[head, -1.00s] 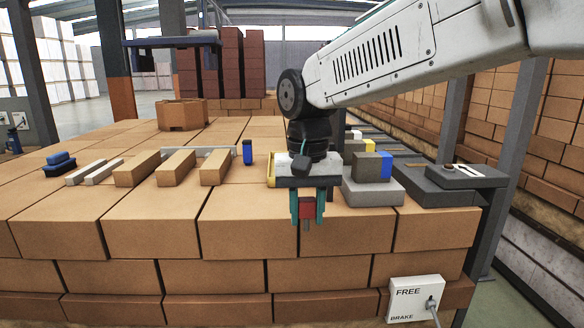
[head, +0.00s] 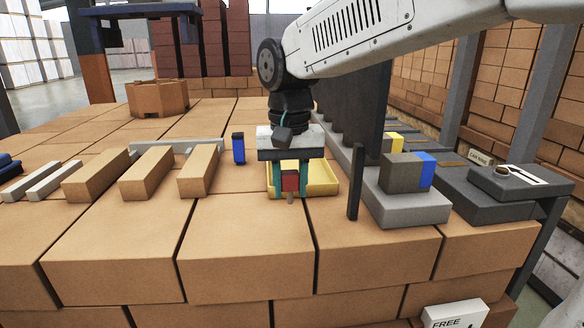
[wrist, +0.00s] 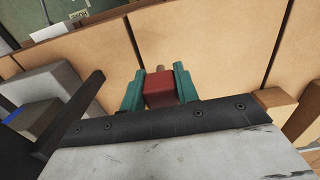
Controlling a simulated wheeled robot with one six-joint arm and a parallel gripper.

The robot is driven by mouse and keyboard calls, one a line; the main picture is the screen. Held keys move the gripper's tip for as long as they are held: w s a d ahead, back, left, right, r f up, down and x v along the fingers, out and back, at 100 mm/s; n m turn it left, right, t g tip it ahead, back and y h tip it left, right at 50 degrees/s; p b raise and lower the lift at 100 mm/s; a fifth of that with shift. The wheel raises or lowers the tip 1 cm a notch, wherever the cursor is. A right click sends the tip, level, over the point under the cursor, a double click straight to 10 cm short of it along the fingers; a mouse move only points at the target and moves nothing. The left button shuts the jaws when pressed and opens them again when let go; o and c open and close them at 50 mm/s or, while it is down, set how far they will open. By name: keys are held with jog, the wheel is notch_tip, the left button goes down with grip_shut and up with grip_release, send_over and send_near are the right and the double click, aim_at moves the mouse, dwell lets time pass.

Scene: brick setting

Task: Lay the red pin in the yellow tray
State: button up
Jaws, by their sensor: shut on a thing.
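My gripper (head: 290,184) has teal fingers and is shut on the red pin (head: 290,180), with the pin's thin grey-brown end pointing down. The wrist view shows the red block of the pin (wrist: 159,90) between both fingertips (wrist: 158,88). The yellow tray (head: 322,180) sits on the brick surface. In the head view my gripper and the pin cover its left front part. I cannot tell the pin's exact height over the tray. The tray is not visible in the wrist view.
A dark post (head: 354,180) and a dark upright panel (head: 357,105) stand right of the tray. Further right, a grey block (head: 402,172) sits on a light slab (head: 405,205). A blue cylinder (head: 238,149) and several long bricks (head: 146,173) are to the left.

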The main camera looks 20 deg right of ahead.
jog(key=w+d, duration=0.1)
jog(key=w, duration=0.4)
jog(key=w+d+f, duration=0.1)
jog(key=w+d, duration=0.1)
jog(key=w, duration=0.3)
jog(key=w+d, duration=0.1)
jog(key=w, duration=0.4)
jog(key=shift+d+f, duration=0.2)
jog(key=shift+d, duration=0.05)
jog(key=shift+w+d+f, duration=0.1)
jog(key=shift+w+f, duration=0.1)
jog(key=shift+w, duration=0.05)
jog(key=shift+f, duration=1.6)
jog(key=o, duration=0.7)
jog(key=shift+f, duration=0.15)
jog(key=shift+c, duration=0.2)
jog(key=o, duration=0.4)
notch_tip(320, 180, up, 12)
jog(key=shift+r, duration=0.2)
